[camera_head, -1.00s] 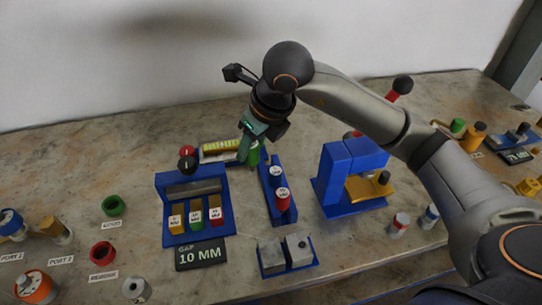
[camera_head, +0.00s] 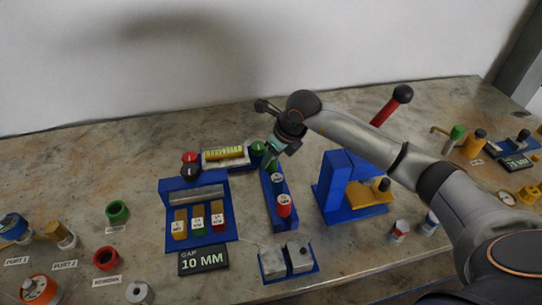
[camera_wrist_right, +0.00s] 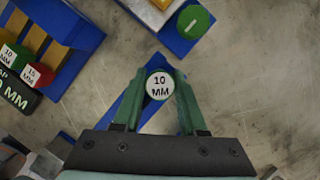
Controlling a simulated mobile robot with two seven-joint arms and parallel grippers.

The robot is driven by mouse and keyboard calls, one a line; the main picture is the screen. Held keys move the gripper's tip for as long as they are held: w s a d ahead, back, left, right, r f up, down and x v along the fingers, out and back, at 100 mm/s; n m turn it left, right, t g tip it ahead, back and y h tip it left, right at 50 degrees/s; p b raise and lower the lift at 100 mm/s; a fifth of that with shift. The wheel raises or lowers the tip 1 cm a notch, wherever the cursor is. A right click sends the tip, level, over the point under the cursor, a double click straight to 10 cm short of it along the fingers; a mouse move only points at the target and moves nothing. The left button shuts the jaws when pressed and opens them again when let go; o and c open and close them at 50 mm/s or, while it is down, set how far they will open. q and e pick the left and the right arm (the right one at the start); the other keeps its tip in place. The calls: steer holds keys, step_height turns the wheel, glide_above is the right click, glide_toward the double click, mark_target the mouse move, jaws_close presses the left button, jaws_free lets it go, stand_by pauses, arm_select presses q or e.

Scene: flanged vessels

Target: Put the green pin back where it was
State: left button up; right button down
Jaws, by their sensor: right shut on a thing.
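The green pin (camera_wrist_right: 159,86), with a white "10 MM" top, is held between the fingertips of my right gripper (camera_wrist_right: 158,92) in the right wrist view. In the head view my right gripper (camera_head: 271,158) is at the far end of the blue pin rack (camera_head: 289,223), and its fingers mostly hide the pin. The pin looks upright over the rack end; whether its foot is in the hole is hidden. A white-topped pin (camera_head: 277,178) and a red pin (camera_head: 284,205) stand in the rack nearer the front. My left gripper is not in view.
Left of the rack is a blue gap fixture (camera_head: 170,188) with coloured blocks and a "10 MM" display (camera_head: 203,260). A yellow gauge with a green knob (camera_head: 257,148) lies behind. A blue press (camera_head: 338,185) stands to the right, a tray with metal blocks (camera_head: 305,268) in front.

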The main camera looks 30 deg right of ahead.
steer(key=shift+f+b, duration=0.45)
steer(key=shift+c, duration=2.3)
jaws_free()
steer(key=shift+r, duration=0.15)
steer(key=shift+r+p, duration=0.25)
steer(key=shift+p, duration=0.15)
steer(key=v, duration=1.2)
steer(key=shift+a, duration=0.1)
